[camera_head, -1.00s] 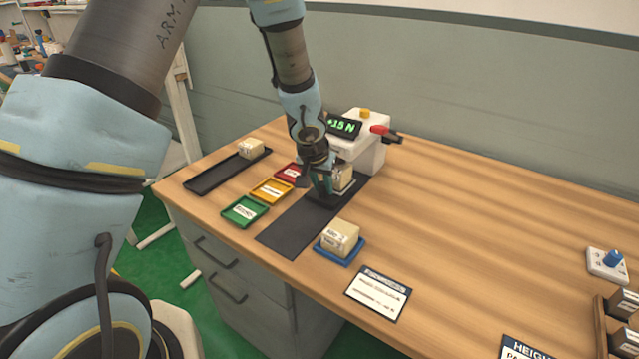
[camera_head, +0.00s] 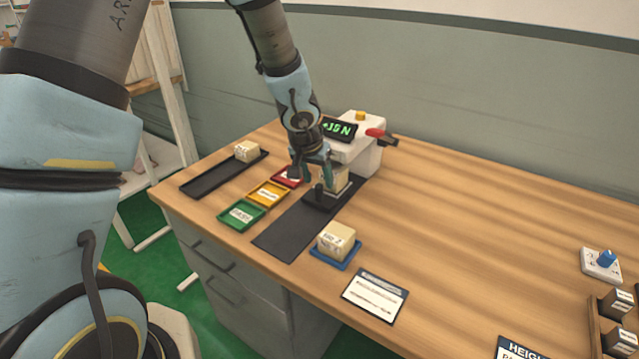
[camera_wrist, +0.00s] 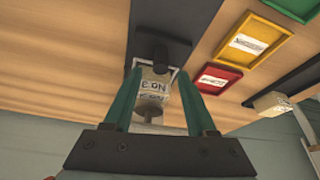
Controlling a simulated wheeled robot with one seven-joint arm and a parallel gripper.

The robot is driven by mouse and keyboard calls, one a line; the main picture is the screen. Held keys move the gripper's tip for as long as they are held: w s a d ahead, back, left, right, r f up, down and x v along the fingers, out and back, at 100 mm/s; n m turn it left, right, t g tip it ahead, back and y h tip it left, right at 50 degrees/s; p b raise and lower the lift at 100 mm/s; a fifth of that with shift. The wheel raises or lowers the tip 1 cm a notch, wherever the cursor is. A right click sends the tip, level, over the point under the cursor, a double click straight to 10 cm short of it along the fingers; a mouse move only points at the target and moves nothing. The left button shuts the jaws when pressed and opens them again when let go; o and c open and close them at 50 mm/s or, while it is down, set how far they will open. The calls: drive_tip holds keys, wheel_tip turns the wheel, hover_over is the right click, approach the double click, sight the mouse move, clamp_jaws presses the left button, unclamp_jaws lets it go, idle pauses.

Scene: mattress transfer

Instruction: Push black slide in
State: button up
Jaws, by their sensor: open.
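The black slide (camera_head: 320,201) is a small dark carriage with an upright knob, sitting on a black track (camera_head: 285,233) on the desk. A pale labelled block (camera_head: 336,181) is on the slide's far end, beneath the front of the white tester (camera_head: 364,155). The wrist view also shows the slide (camera_wrist: 160,48) and the block (camera_wrist: 155,88), whose label is partly readable. My gripper (camera_head: 313,174) is open and empty, just above and behind the knob, apart from it. In the wrist view its two green fingers (camera_wrist: 160,75) frame the block.
Red, yellow (camera_head: 268,193) and green (camera_head: 242,214) trays lie left of the track. A black tray (camera_head: 225,175) with a block is farther left. A blue tray (camera_head: 338,256) with another block is close on the right. The desk's right middle is clear.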

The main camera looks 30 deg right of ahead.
drive_tip(key=p+v, duration=0.1)
drive_tip(key=v, duration=0.5)
drive_tip(key=shift+r, duration=0.25)
drive_tip(key=w+a+r+n+y, duration=0.1)
drive_tip(key=w+a+n, duration=0.1)
drive_tip(key=a, duration=0.7)
drive_tip(key=w+a+r+n+y, duration=0.2)
drive_tip(key=a, duration=0.6)
drive_tip(key=s+a+r+n, duration=0.1)
drive_tip(key=s+a+n, duration=0.1)
drive_tip(key=a, duration=0.6)
drive_tip(key=s+a+r+n+g, duration=0.1)
drive_tip(key=s+a+n, duration=0.1)
drive_tip(key=s+a, duration=0.3)
drive_tip(key=a, duration=0.4)
drive_tip(key=shift+a+r+n, duration=0.25)
drive_tip(key=shift+r+n, duration=0.05)
drive_tip(key=shift+n, duration=0.1)
